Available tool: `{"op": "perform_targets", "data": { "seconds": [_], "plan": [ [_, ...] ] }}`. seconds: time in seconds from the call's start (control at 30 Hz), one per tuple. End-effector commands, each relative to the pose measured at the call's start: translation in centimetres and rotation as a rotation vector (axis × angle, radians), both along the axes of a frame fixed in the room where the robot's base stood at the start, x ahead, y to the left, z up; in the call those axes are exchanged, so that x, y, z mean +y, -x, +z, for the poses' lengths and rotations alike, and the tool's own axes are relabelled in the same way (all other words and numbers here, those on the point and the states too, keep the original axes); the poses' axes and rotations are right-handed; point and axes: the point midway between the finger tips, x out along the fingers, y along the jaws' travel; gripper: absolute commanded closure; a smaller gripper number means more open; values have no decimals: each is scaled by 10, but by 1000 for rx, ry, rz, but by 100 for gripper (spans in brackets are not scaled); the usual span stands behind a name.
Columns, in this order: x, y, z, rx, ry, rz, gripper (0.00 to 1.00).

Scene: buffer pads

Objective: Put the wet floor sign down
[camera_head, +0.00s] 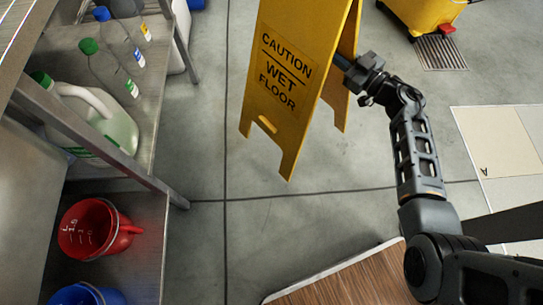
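The yellow wet floor sign (276,75) stands upright and spread in an A-shape at the top middle of the head view, its top cut off by the frame edge. Its front panel reads "CAUTION WET FLOOR". My gripper (343,64) reaches in from the right, with its tip at the side of the sign, between the two panels. The fingers are partly hidden by the sign, so I cannot tell whether they are shut on it. I also cannot tell whether the sign's feet touch the floor.
A metal shelf (160,185) on the left holds bottles (113,72), a white jug (100,115), a red bucket (88,230) and a blue bucket (80,295). A yellow container (425,12) stands top right near a floor drain (441,53). A marked floor panel (495,140) lies right. Middle floor is clear.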

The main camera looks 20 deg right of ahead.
Motion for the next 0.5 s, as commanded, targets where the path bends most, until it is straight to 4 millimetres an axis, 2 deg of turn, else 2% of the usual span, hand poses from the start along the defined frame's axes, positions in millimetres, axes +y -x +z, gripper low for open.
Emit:
{"op": "perform_targets", "data": {
  "seconds": [0.03,0.2,0.5],
  "plan": [
    [-8,-8,-11,-8,0,17,100],
    [-25,-22,-25,-7,-1,73,100],
    [-39,-34,-33,-5,-3,123,100]
  ]
}}
